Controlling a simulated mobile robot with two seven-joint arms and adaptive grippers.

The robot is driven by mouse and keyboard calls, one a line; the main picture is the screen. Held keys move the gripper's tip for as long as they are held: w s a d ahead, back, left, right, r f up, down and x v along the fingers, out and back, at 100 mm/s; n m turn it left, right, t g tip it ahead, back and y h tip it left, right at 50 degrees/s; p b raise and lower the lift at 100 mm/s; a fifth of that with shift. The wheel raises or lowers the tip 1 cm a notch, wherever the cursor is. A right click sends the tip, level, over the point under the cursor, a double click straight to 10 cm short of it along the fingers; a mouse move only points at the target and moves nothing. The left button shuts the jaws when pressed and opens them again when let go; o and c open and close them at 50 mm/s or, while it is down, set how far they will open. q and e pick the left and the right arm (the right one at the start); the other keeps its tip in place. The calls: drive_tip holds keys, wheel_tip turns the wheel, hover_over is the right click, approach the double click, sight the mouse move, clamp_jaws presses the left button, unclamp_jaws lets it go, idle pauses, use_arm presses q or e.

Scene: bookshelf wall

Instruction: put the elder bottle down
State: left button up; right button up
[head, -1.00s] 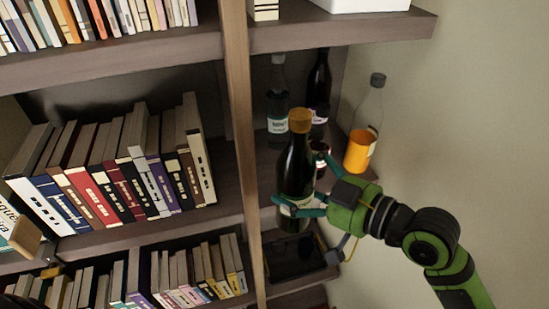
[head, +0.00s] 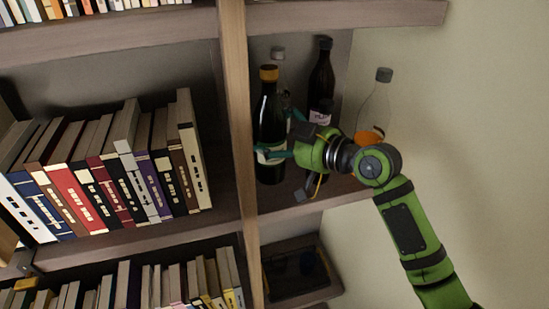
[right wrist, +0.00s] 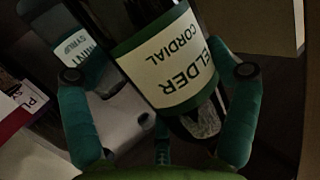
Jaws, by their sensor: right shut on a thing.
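The elder bottle (head: 268,112) is dark with an orange cap and stands about upright at the left end of the bottle shelf, beside the wooden post. Its label reads "ELDER CORDIAL" in the right wrist view (right wrist: 172,65). My right gripper (head: 275,153) is shut around its lower part, with a finger on each side in the right wrist view. The bottle's base shows over the shelf board (head: 330,192); I cannot tell if it touches. My left gripper is not in view.
Behind the elder bottle is a clear bottle with a grey cap (head: 278,53), mostly hidden. A dark bottle (head: 321,70) stands to its right, and a clear bottle with orange liquid (head: 376,100) farther right, partly behind my arm. The wooden post (head: 238,130) is close on the left.

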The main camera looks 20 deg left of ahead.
wheel_tip(320, 180, down, 4)
drive_tip(key=b, duration=0.2)
drive_tip(key=shift+s+b, duration=0.1)
drive_tip(key=shift+b, duration=0.3)
drive_tip(key=shift+w+a+f, duration=0.1)
drive_tip(key=shift+w+f, duration=0.1)
drive_tip(key=shift+f, duration=0.1)
drive_tip(key=shift+w+r, duration=0.1)
drive_tip(key=o, duration=1.4)
drive_tip(key=shift+f, duration=0.3)
drive_tip(key=shift+o, duration=0.2)
drive_tip(key=shift+r, duration=0.1)
